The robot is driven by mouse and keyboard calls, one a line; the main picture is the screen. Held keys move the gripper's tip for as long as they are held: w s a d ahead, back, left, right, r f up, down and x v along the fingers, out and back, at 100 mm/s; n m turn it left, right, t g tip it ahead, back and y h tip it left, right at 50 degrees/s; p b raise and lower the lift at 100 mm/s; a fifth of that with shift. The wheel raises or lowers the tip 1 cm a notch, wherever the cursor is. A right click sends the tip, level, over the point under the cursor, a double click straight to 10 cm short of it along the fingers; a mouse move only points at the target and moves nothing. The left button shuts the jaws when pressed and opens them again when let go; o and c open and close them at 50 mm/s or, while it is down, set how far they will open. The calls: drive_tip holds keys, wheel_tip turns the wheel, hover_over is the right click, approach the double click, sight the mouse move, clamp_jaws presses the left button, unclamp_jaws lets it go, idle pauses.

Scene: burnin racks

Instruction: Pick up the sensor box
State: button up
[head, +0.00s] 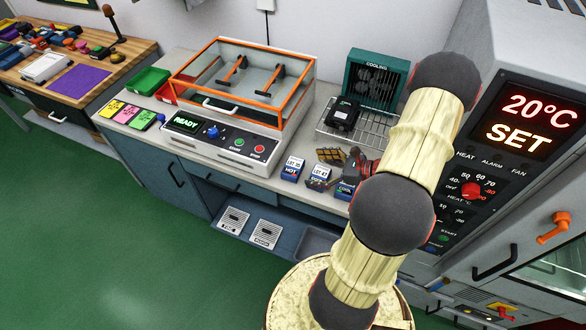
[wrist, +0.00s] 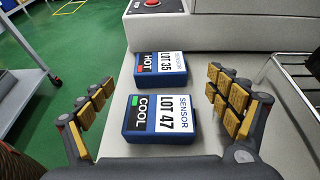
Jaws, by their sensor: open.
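Small blue sensor boxes sit in a row on the grey counter. In the wrist view, the one marked LOT 47 COOL (wrist: 160,118) lies nearest, and the one marked LOT 35 HOT (wrist: 158,69) lies just beyond it. In the head view they are the LOT 35 box (head: 292,169) and the LOT 47 box (head: 319,173); a further blue box marked COOL (head: 345,189) is partly hidden by my arm. My gripper (wrist: 157,98) is open and empty, with its gold-padded fingers spread left and right of the LOT 47 box, apart from it. In the head view my gripper (head: 325,169) is low over the counter.
The chamber with an orange-framed lid (head: 245,85) stands behind the boxes. A wire cooling rack (head: 372,133) holding a black box (head: 343,113) is close by. The oven (head: 525,130) stands at the right. Coloured cards (head: 125,114) lie on the counter's left end.

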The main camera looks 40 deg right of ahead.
sight(295, 167)
drive_tip(key=b+x, duration=0.2)
drive_tip(key=x, duration=0.5)
drive_tip(key=shift+w+f, duration=0.1)
drive_tip(key=shift+w, duration=0.05)
drive_tip(key=c, duration=1.4)
drive_tip(key=shift+o, duration=0.2)
